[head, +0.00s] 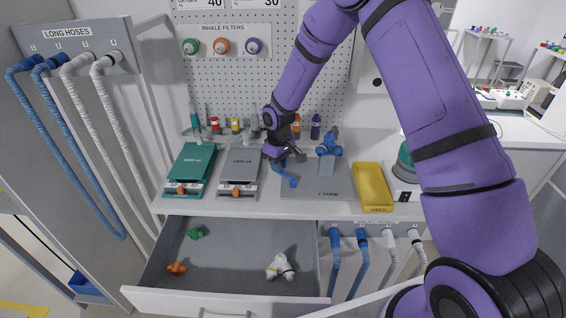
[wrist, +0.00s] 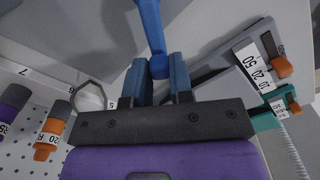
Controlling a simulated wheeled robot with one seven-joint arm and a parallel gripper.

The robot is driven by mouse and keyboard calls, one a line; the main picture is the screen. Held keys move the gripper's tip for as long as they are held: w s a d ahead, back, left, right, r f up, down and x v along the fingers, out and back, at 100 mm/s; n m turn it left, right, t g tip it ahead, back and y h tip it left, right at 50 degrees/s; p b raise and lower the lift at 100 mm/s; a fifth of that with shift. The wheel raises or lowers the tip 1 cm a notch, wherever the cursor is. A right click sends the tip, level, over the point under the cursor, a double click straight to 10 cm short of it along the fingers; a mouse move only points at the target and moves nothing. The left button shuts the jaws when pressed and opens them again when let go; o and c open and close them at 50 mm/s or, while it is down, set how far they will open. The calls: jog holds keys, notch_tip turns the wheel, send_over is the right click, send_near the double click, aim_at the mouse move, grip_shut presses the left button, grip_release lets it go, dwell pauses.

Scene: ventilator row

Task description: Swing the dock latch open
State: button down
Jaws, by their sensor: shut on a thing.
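The grey dock plate (head: 312,190), with dark lettering on its front, lies on the counter. The blue dock latch (head: 291,181) is a bar at the plate's left side, partly hidden by my gripper. My gripper (head: 283,160) reaches down over the plate's left part and is shut on the latch. In the wrist view, the latch (wrist: 152,28) runs up from between the two fingers of my gripper (wrist: 160,80). A blue branched piece (head: 329,142) is at the back of the plate, behind a small grey block (head: 326,167).
A yellow tray (head: 373,188) is right of the plate. A grey device (head: 240,168) and a green one (head: 192,165) stand left. Small bottles (head: 235,126) line the back. An open drawer (head: 232,260) with several fittings juts out below; hoses (head: 362,260) hang beside it.

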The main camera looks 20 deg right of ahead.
jog(key=n, duration=0.1)
jog(key=s+a+n, duration=0.1)
jog(key=n, duration=0.1)
jog(key=shift+s+a+n, duration=0.15)
jog(key=shift+a+n, duration=0.05)
jog(key=shift+n, duration=0.1)
jog(key=shift+s+a+n, duration=0.2)
jog(key=shift+s+n, duration=0.15)
jog(key=shift+n, duration=0.5)
jog(key=shift+s+a+n, duration=0.15)
jog(key=shift+s+n, duration=0.2)
jog(key=shift+n, duration=0.5)
jog(key=c, duration=1)
grip_release()
notch_tip(320, 180, up, 11)
jog(key=shift+f, duration=0.1)
